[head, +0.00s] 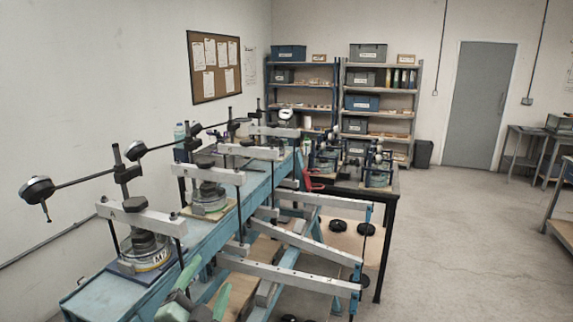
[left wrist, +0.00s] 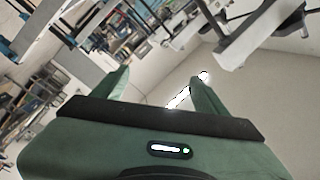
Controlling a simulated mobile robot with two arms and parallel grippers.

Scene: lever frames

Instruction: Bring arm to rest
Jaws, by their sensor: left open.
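My left gripper (head: 206,284) is low in the head view, in front of the blue bench, with its green fingers apart. The left wrist view shows the same gripper (left wrist: 159,88) open, with nothing between its fingers. Several lever frames stand along the bench. The nearest has a pale crossbeam (head: 140,214) above a round cell marked M (head: 147,258). Pale lever beams (head: 290,277) run out below the bench towards the right. The nearest one passes just right of my gripper; I cannot tell whether they touch. My right gripper is not in view.
The blue bench (head: 92,302) runs away along the left wall. Black weights (head: 338,225) sit near the lever ends. A dark table (head: 383,196) with small devices stands beyond. Shelves (head: 378,104) line the back wall. The floor (head: 460,240) to the right is clear.

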